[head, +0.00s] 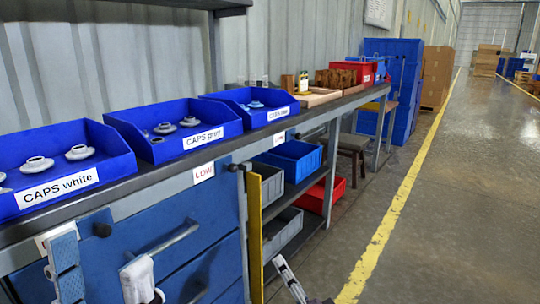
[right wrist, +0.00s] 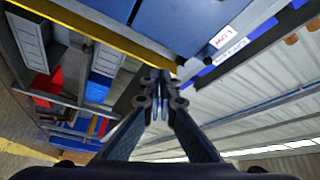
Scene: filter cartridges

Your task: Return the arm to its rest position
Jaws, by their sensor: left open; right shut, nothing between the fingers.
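My right gripper (right wrist: 160,88) shows in the right wrist view. Its dark fingers come together at the middle of the picture, and nothing is between them. It points towards the bench front, whose yellow upright (right wrist: 95,24) crosses above the fingertips; I cannot tell how wide the gap is. In the head view, a grey and black piece (head: 291,281) shows low in front of the bench. It may be part of my own arm, but it is cut off by the lower edge.
The workbench (head: 160,185) carries blue cap bins (head: 68,190), with wooden trays beyond. Below are a blue crate (head: 290,160), a red crate (head: 321,195) and a grey crate (head: 283,233). The aisle right of the bench is clear.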

